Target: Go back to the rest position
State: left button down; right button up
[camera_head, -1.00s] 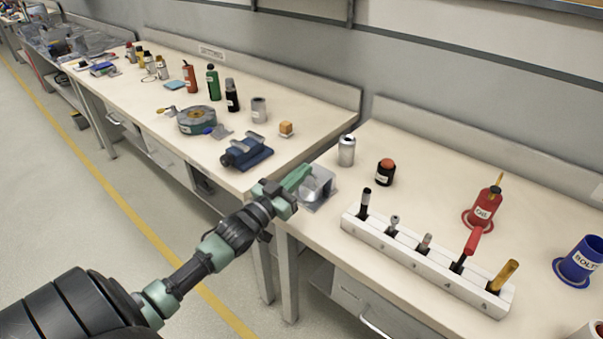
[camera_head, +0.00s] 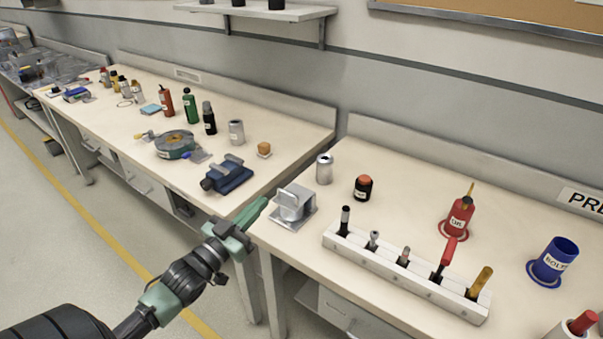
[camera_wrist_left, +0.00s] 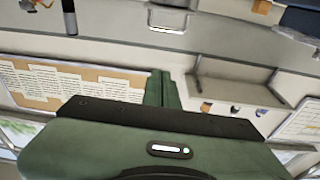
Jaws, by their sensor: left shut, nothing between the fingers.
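My left gripper (camera_head: 251,212) is shut and empty, with its green fingers together. In the head view it hangs near the front edge of the benches, just left of a grey metal block on a plate (camera_head: 293,204), apart from it as far as I can see. In the left wrist view the closed green fingers (camera_wrist_left: 162,90) point toward the wall, with a shelf and a notice board beyond. My right gripper is not in view.
The right bench holds a white tool rack (camera_head: 405,272), a silver can (camera_head: 324,169), a red oil can (camera_head: 459,217) and a blue bolts cup (camera_head: 554,260). The left bench holds a blue vise (camera_head: 228,175) and several bottles. The floor aisle (camera_head: 75,225) at left is clear.

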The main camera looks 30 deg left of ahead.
pick_arm(q)
jog(key=s+d+f+g+y, duration=0.1)
jog(key=s+d+f+g, duration=0.35)
jog(key=d+f, duration=0.2)
jog(key=s+d+f+g, duration=0.3)
jog(key=d+f+g, duration=0.2)
jog(key=f, duration=0.3)
jog(key=s+d+f+g, duration=0.1)
jog(key=s+d+g, duration=0.3)
jog(key=s, duration=0.4)
jog(key=s+d+f+g, duration=0.2)
jog(key=s+d+g, duration=0.15)
jog(key=s, duration=0.45)
notch_tip(320, 180, down, 28)
jog(key=s+r+m, duration=0.1)
jog(key=s, duration=0.1)
jog(key=s+a+f+g, duration=0.2)
jog(key=s+a+f, duration=0.1)
jog(key=s+f, duration=1.1)
jog(key=shift+s+f+y, duration=0.35)
jog(key=shift+s+y, duration=0.05)
jog(key=shift+s, duration=0.6)
